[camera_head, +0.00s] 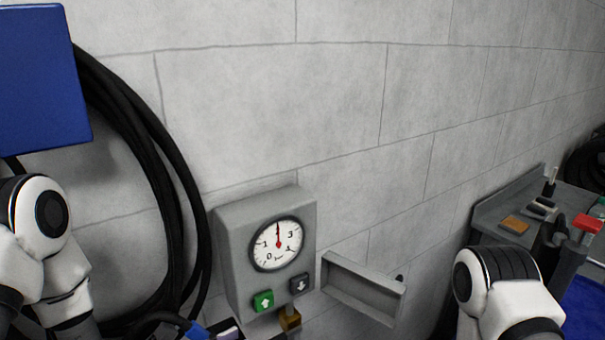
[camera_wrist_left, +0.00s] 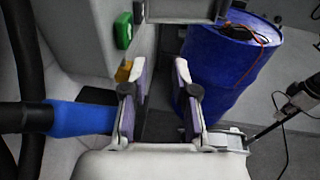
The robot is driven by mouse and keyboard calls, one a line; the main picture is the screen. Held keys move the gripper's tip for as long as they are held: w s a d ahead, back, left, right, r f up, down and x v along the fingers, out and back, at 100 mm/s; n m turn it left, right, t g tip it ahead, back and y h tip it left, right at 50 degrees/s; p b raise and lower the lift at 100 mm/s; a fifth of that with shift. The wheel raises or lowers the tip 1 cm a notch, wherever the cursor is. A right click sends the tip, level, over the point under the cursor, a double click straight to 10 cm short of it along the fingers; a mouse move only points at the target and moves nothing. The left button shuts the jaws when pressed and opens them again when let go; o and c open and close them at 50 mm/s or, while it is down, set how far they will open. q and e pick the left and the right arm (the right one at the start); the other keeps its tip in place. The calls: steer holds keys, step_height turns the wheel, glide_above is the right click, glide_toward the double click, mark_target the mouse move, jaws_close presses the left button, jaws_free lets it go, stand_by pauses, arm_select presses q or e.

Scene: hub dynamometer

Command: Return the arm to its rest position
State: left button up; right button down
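My left arm (camera_head: 50,250) comes in at the left edge of the head view. My left gripper (camera_wrist_left: 157,95) shows in the wrist view with its two purple-padded fingers apart and nothing between them. In the head view only a bit of a purple finger shows at the bottom edge, below the gauge box (camera_head: 232,262). A link of my right arm (camera_head: 498,285) shows at the lower right; its gripper is not in view.
The gauge box has a dial (camera_head: 277,244), a green up button (camera_head: 263,300) and a dark down button (camera_head: 300,286). A grey tray (camera_head: 362,290) is beside it. A blue-sleeved black hose (camera_wrist_left: 80,117) lies close left of my gripper. A blue barrel (camera_wrist_left: 222,68) stands right.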

arm_select(q)
steer(key=s+f+m+g+y+b, duration=0.15)
steer(key=s+f+m+g, duration=0.35)
steer(key=s+f+g, duration=0.5)
steer(key=s+f+m+g+y+b, duration=0.15)
steer(key=s+f+m+g, duration=0.4)
steer(key=s, duration=0.95)
steer(key=s+a+f+m+g+y+b, duration=0.1)
steer(key=s+a+f+m+g+y, duration=0.1)
steer(key=s+a+f+m+y, duration=0.65)
steer(key=w+a+f+m+t+y+b, duration=0.1)
steer(key=w+a+f+m+t, duration=0.2)
steer(key=w+f+m+t, duration=0.3)
steer(key=w+f+m, duration=0.1)
steer(key=w, duration=0.2)
steer(key=shift+w+a+f+t+b, duration=0.15)
steer(key=shift+a+f+t+b, duration=0.05)
steer(key=shift+a+t+b, duration=0.2)
